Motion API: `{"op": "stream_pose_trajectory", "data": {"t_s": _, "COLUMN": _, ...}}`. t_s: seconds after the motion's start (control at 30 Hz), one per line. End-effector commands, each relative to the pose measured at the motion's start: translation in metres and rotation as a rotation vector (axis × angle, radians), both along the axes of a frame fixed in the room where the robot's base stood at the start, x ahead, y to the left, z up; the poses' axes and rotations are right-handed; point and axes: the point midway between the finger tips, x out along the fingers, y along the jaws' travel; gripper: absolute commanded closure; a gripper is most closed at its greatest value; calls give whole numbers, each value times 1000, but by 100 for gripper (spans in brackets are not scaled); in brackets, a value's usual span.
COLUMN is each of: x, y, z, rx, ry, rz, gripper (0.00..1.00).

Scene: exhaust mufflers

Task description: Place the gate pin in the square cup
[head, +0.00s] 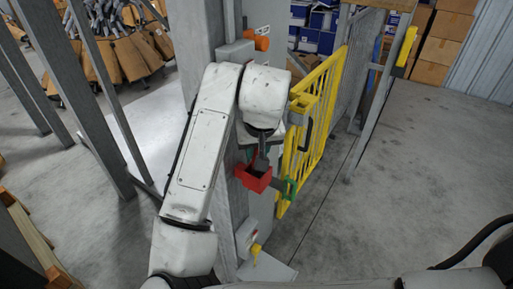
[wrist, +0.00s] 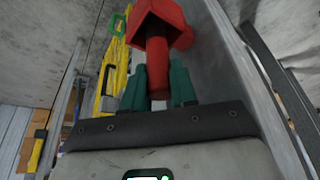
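The square cup (head: 254,180) is a red open box on the side of the grey post, in the middle of the head view. It also shows at the top of the wrist view (wrist: 176,34). The gate pin (wrist: 157,78) is a red cylinder between the two teal fingers of my gripper (wrist: 160,86), which appear closed against its sides. Its far end meets the red cup in the picture; I cannot tell whether it is inside or just above. In the head view my gripper (head: 261,158) points down right over the cup, and the pin is hidden.
A yellow gate (head: 318,110) stands just right of the post, with a green loop (head: 290,189) low beside the cup. The grey post (head: 232,190) runs close along my arm. A grey box with an orange knob (head: 261,43) is above. Open concrete floor lies to the right.

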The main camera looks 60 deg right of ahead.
Motion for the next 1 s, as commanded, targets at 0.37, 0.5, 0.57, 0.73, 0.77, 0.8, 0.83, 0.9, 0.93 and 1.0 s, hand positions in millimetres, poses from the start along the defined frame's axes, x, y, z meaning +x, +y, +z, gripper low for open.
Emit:
{"op": "stream_pose_trajectory", "data": {"t_s": 0.37, "x": 0, "y": 0, "z": 0, "rx": 0, "ry": 0, "rz": 0, "gripper": 48}}
{"op": "stream_pose_trajectory", "data": {"t_s": 0.5, "x": 0, "y": 0, "z": 1, "rx": 0, "ry": 0, "rz": 0, "gripper": 48}}
{"op": "stream_pose_trajectory", "data": {"t_s": 0.57, "x": 0, "y": 0, "z": 4, "rx": 0, "ry": 0, "rz": 0, "gripper": 48}}
{"op": "stream_pose_trajectory", "data": {"t_s": 0.73, "x": -5, "y": 5, "z": 25, "rx": -1, "ry": -3, "rz": -1, "gripper": 48}}
{"op": "stream_pose_trajectory", "data": {"t_s": 0.77, "x": -7, "y": 7, "z": 30, "rx": -1, "ry": -3, "rz": -1, "gripper": 48}}
{"op": "stream_pose_trajectory", "data": {"t_s": 0.8, "x": -9, "y": 9, "z": 38, "rx": -2, "ry": -4, "rz": -1, "gripper": 48}}
{"op": "stream_pose_trajectory", "data": {"t_s": 0.83, "x": -11, "y": 10, "z": 44, "rx": -1, "ry": -3, "rz": -1, "gripper": 48}}
{"op": "stream_pose_trajectory", "data": {"t_s": 0.9, "x": -15, "y": 14, "z": 58, "rx": -1, "ry": -5, "rz": -2, "gripper": 48}}
{"op": "stream_pose_trajectory", "data": {"t_s": 0.93, "x": -17, "y": 16, "z": 64, "rx": -1, "ry": -5, "rz": -2, "gripper": 48}}
{"op": "stream_pose_trajectory", "data": {"t_s": 1.0, "x": -21, "y": 20, "z": 77, "rx": 1, "ry": -3, "rz": -1, "gripper": 48}}
